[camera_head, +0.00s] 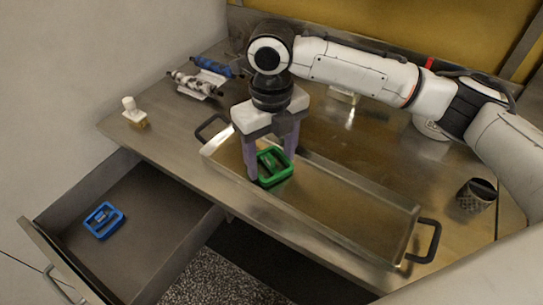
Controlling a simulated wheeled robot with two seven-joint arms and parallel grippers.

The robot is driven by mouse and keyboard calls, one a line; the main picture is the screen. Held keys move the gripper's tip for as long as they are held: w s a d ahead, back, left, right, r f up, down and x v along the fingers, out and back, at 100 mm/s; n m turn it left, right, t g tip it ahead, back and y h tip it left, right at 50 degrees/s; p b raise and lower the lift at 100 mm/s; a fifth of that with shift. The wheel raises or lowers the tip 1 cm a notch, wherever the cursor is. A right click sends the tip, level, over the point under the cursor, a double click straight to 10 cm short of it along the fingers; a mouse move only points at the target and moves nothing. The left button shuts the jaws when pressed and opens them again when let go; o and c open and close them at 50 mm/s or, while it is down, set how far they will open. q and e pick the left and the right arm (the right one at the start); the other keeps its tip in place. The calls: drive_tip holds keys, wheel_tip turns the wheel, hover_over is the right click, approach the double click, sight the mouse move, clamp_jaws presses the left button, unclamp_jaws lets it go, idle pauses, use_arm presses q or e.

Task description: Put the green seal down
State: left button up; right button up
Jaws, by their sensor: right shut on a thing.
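The green seal (274,174) is a small green frame-like piece over the left part of the long metal tray (345,197). My right gripper (268,172) points down from above, with its two purple fingers shut on the green seal. I cannot tell whether the seal touches the tray floor or hangs just above it. The fingers hide part of its left and right sides. My left gripper is not in view.
An open drawer (150,235) at the lower left holds a blue frame-like piece (104,219). A white-topped stamp (133,112), rollers on stands (194,84) and a dark mesh cup (476,194) stand on the metal counter. The tray's right part is empty.

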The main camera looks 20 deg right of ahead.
sight(271, 157)
drive_tip(key=shift+f, duration=0.2)
drive_tip(key=o, duration=1)
drive_tip(key=shift+f, duration=0.1)
wheel_tip(271, 157, up, 12)
drive_tip(key=shift+r, duration=0.2)
